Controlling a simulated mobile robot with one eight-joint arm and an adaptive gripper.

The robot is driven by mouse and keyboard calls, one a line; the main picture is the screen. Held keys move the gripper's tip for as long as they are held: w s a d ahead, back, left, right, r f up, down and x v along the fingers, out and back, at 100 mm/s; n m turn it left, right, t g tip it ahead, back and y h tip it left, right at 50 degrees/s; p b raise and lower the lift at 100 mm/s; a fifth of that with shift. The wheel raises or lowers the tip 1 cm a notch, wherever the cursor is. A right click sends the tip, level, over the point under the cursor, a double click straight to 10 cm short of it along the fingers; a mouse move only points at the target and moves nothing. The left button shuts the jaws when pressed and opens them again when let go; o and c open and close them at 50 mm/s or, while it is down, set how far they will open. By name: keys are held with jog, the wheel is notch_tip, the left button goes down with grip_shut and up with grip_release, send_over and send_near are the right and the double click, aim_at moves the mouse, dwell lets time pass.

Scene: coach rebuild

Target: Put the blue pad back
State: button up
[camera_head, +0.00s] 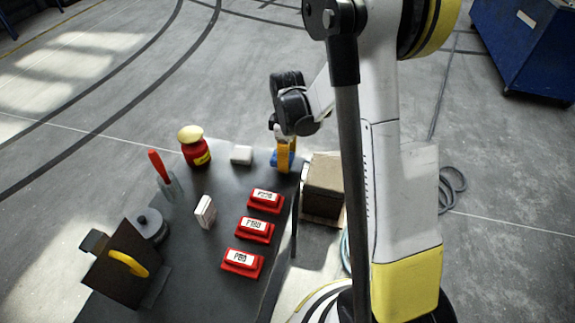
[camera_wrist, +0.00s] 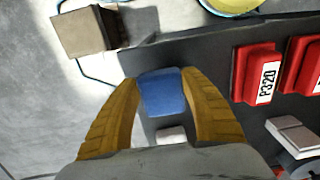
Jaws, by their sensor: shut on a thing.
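The blue pad (camera_wrist: 162,95) sits between the yellow fingers of my gripper (camera_wrist: 160,82) in the wrist view, and the fingers are shut on its two sides. In the head view my gripper (camera_head: 284,153) is at the far right corner of the dark table, with a little of the blue pad (camera_head: 276,159) showing beside the yellow finger. I cannot tell whether the pad touches the table top. Three red blocks with white labels lie in a row nearer on the table: one labelled P320 (camera_wrist: 265,72), one P180 (camera_head: 254,229) and one P80 (camera_head: 241,262).
The dark table (camera_head: 215,270) also holds a white block (camera_head: 241,155), an upright pale block (camera_head: 205,212), a red jar (camera_head: 196,154), a red-handled scraper (camera_head: 159,168) and a dark box with a yellow handle (camera_head: 115,272). A brown box (camera_head: 323,188) stands right of the table.

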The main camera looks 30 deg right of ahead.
notch_tip(320, 180, down, 2)
jog(key=shift+f+b, duration=0.25)
jog(key=shift+b, duration=0.15)
jog(key=shift+r, duration=0.1)
jog(key=shift+c, duration=1.1)
jog(key=o, duration=1.3)
